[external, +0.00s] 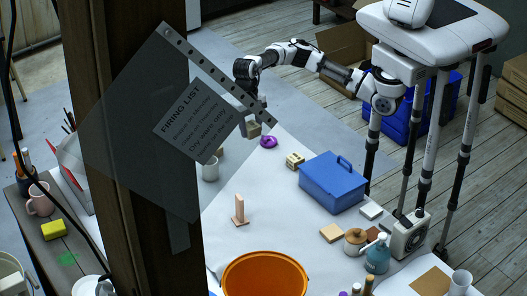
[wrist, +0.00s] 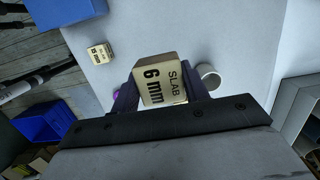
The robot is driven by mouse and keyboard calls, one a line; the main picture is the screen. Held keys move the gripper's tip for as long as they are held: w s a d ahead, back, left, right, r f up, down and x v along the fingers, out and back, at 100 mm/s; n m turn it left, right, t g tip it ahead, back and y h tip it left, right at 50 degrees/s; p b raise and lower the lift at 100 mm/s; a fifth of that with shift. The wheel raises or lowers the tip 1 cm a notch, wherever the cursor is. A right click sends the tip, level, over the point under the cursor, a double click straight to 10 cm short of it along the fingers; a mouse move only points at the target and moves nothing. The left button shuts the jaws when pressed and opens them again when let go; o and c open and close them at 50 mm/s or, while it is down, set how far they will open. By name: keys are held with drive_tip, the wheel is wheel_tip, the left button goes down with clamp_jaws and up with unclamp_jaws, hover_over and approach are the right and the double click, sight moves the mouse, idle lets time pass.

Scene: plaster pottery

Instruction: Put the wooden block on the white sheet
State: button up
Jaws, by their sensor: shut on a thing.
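My gripper (external: 251,120) is shut on a pale wooden block (external: 254,130) and holds it above the far left part of the white surface. In the wrist view the block (wrist: 162,82) sits between the two dark fingers of my gripper (wrist: 160,92), with "SLAB 6 mm" printed on it. A white sheet-like surface (external: 285,215) spreads beneath; I cannot tell whether it is a separate sheet or the tabletop. A second, similar block (external: 295,160) lies on it and shows in the wrist view (wrist: 100,53) with a "SLAB" label.
A purple ring (external: 268,142) and white cup (external: 210,168) stand near the held block.

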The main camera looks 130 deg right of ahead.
drive_tip(key=w+a+m, duration=0.5)
drive_tip(key=w+a, duration=0.1)
drive_tip(key=a, duration=0.6)
drive_tip(key=m+t+h, duration=0.2)
drive_tip(key=m, duration=1.1)
hover_over(319, 265)
drive_tip(key=f, duration=1.3)
drive_tip(key=f+p, duration=0.1)
drive_tip(key=f, duration=0.5)
drive_tip(key=shift+s+f, duration=0.3)
drive_tip(key=shift+f, duration=0.1)
drive_tip(key=shift+f, duration=0.2)
drive_tip(key=o, duration=1)
